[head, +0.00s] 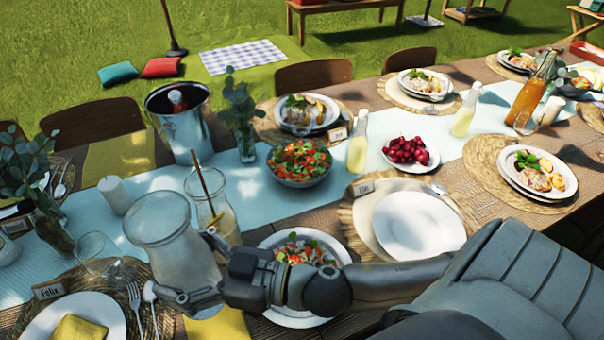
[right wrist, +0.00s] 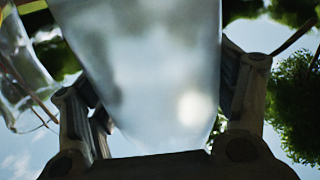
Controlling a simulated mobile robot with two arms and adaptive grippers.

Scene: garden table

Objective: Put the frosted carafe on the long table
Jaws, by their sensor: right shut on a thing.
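The frosted carafe (head: 170,240) is a cloudy glass vessel with a wide top, near the front left of the long table (head: 480,190) in the head view. My right gripper (head: 195,270) is shut on its side. In the right wrist view the carafe (right wrist: 145,70) fills the space between the two fingers (right wrist: 150,110). The carafe looks upright. Whether its base touches the table cannot be told. My left gripper is not in view.
A glass pitcher with a stick (head: 212,205) stands close behind the carafe. A steel bucket (head: 182,125), a salad bowl (head: 299,163) and a plate of salad (head: 290,312) are near. A wine glass (head: 95,250) and a plate with a yellow napkin (head: 50,310) lie left.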

